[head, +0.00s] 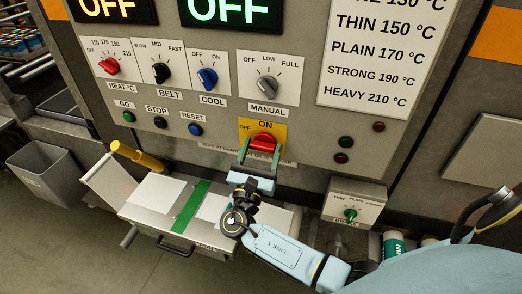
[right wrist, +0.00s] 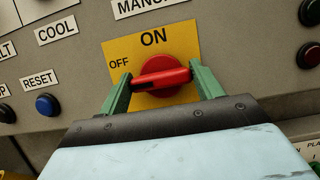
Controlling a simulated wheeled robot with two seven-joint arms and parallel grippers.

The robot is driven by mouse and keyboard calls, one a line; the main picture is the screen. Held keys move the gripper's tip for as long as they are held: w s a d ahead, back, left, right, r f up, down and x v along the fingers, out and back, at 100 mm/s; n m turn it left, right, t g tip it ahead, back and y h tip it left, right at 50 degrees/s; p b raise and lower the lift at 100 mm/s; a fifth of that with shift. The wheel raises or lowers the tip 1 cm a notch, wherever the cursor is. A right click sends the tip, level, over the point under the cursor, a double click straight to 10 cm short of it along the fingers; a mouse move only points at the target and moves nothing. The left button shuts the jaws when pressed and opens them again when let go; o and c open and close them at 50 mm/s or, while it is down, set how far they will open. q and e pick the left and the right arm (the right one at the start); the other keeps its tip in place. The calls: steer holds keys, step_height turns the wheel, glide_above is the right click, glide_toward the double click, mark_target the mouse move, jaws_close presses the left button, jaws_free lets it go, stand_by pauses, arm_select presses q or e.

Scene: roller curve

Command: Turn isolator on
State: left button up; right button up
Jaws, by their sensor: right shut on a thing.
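The isolator is a red rotary knob (head: 263,143) on a yellow plate (head: 247,125) marked OFF at the left and ON at the top. It also shows in the right wrist view (right wrist: 162,73), where its handle lies nearly level, with its left end toward OFF. My right gripper (head: 262,150) has its green fingers on either end of the red handle and is shut on it. In the right wrist view the fingers (right wrist: 160,85) flank the handle at left and right. My left gripper is not in view.
Above are red heat (head: 110,66), black belt (head: 161,74), blue cool (head: 207,78) and grey manual (head: 266,87) knobs. Push buttons (head: 161,122) sit at left. Below stand a metal bench with a green strip (head: 190,207) and a small box with a green knob (head: 350,214).

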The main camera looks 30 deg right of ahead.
steer(key=shift+f+m+g+b, duration=0.1)
steer(key=shift+m+g+b, duration=0.2)
steer(key=shift+m+b, duration=0.5)
steer(key=m+g+b, duration=0.1)
steer(key=m+b, duration=0.1)
steer(key=m, duration=0.1)
steer(key=m+g+h+b, duration=0.1)
steer(key=m+g+b, duration=0.1)
steer(key=m+b, duration=0.1)
steer(key=m+g+h+b, duration=0.1)
steer(key=m+g+b, duration=0.1)
steer(key=m+b, duration=0.1)
steer(key=shift+a+f+m, duration=0.1)
steer(key=shift+m, duration=0.8)
steer(key=m+g+b, duration=0.1)
steer(key=m+b, duration=0.1)
steer(key=m+g+b, duration=0.1)
steer(key=m, duration=0.2)
steer(key=shift+y+b, duration=0.3)
steer(key=shift+b, duration=0.05)
steer(key=shift+w+r+m+g+y+b, duration=0.15)
steer(key=shift+m+g+y+b, duration=0.3)
steer(key=shift+m, duration=0.8)
steer(key=shift+s+r+m+g+y+b, duration=0.2)
steer(key=shift+m+b, duration=0.4)
steer(key=shift+m, duration=0.65)
steer(key=o, duration=1)
